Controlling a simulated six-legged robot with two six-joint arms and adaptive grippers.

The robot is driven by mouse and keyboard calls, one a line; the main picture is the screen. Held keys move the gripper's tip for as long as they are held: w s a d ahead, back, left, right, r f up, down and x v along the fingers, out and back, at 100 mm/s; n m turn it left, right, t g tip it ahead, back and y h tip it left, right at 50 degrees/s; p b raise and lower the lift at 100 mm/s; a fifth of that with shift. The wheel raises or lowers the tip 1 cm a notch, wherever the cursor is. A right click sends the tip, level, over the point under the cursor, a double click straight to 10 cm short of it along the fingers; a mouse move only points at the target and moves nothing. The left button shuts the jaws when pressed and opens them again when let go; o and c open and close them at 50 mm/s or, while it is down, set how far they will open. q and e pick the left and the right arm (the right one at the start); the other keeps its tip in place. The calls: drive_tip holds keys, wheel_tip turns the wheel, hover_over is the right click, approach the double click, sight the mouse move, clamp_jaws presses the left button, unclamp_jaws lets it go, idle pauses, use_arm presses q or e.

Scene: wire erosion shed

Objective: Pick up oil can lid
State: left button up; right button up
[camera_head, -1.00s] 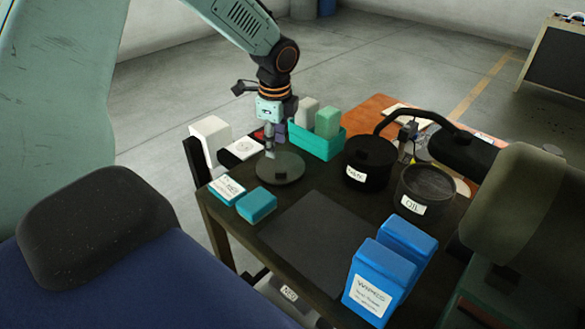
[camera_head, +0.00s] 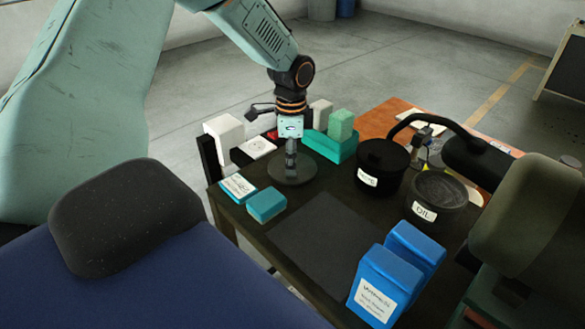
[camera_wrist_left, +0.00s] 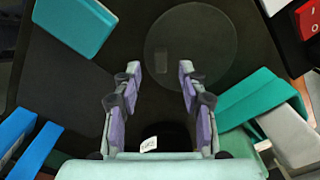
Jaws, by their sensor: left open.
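The oil can lid (camera_head: 296,178) is a dark round disc with a small knob, lying flat on the dark table at its far left part. In the left wrist view the lid (camera_wrist_left: 205,45) shows as a faint disc, its small knob (camera_wrist_left: 161,62) between my fingertips. My left gripper (camera_head: 291,168) points down over the lid and hides its knob in the head view. In the wrist view the left gripper (camera_wrist_left: 160,70) is open, a finger on each side of the knob; contact cannot be told. The oil can (camera_head: 436,194), labelled OIL, stands open at right. My right gripper is not in view.
A black lidded can (camera_head: 380,172) stands between lid and oil can. A teal bin (camera_head: 330,146) stands close behind the lid. Teal boxes (camera_head: 266,204) lie in front-left, a white box (camera_head: 225,136) behind-left. Blue wipes packs (camera_head: 385,280) stand at the front. A dark mat (camera_head: 320,235) is bare.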

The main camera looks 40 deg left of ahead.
sight(306, 167)
use_arm(q)
wheel_tip(306, 167, down, 3)
drive_tip(key=shift+w+d+r, duration=0.1)
drive_tip(key=shift+w+r, duration=0.05)
drive_tip(key=shift+r, duration=0.05)
drive_tip(key=shift+a+f, duration=0.25)
drive_tip(key=shift+f, duration=0.15)
drive_tip(key=shift+s+r, duration=0.1)
drive_tip(key=shift+s, duration=0.1)
drive_tip(key=shift+c, duration=0.2)
drive_tip(key=shift+w+d, duration=0.15)
drive_tip(key=shift+d, duration=0.1)
drive_tip(key=c, duration=0.5)
drive_tip(key=shift+a, duration=0.15)
drive_tip(key=shift+c, duration=1.2)
clamp_jaws()
